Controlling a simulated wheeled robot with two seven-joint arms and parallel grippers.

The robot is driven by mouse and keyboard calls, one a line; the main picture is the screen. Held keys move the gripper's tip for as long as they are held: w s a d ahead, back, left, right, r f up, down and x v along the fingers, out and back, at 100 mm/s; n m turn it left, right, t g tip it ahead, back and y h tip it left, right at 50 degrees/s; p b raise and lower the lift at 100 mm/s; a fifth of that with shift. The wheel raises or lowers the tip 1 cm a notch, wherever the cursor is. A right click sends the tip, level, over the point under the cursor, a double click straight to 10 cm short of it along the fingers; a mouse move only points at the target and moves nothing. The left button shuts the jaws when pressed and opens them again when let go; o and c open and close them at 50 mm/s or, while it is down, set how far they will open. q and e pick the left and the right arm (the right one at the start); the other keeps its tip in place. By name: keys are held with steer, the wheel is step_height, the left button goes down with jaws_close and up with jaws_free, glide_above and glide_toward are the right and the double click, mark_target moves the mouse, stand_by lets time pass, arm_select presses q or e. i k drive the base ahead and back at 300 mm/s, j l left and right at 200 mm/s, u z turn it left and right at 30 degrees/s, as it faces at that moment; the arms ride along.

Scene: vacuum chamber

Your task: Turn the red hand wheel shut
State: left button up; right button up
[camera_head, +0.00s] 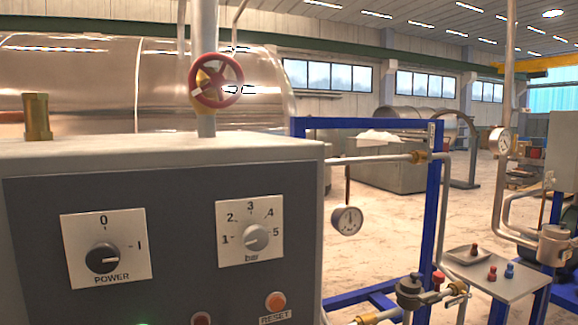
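The red hand wheel (216,80) shows in the head view, upper left of centre. It has a brass-coloured hub and a white mark on its left side. It sits on a vertical grey pipe (206,125) just behind the top of the grey control box. The wheel faces me at a slight angle, and nothing touches it. Neither of my grippers shows in the view.
The control box (170,185) fills the lower left, with a power knob (103,258) and a bar knob (256,237). A small shelf (510,283) holds red and blue pieces. A large metal tank (90,75) lies behind.

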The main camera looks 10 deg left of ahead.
mark_target(216, 81)
steer(key=l+u, duration=0.1)
steer(key=u, duration=0.25)
steer(key=l+u, duration=0.1)
steer(key=u, duration=0.25)
steer(key=l+u, duration=0.1)
steer(key=u, duration=0.25)
steer(key=k, duration=0.05)
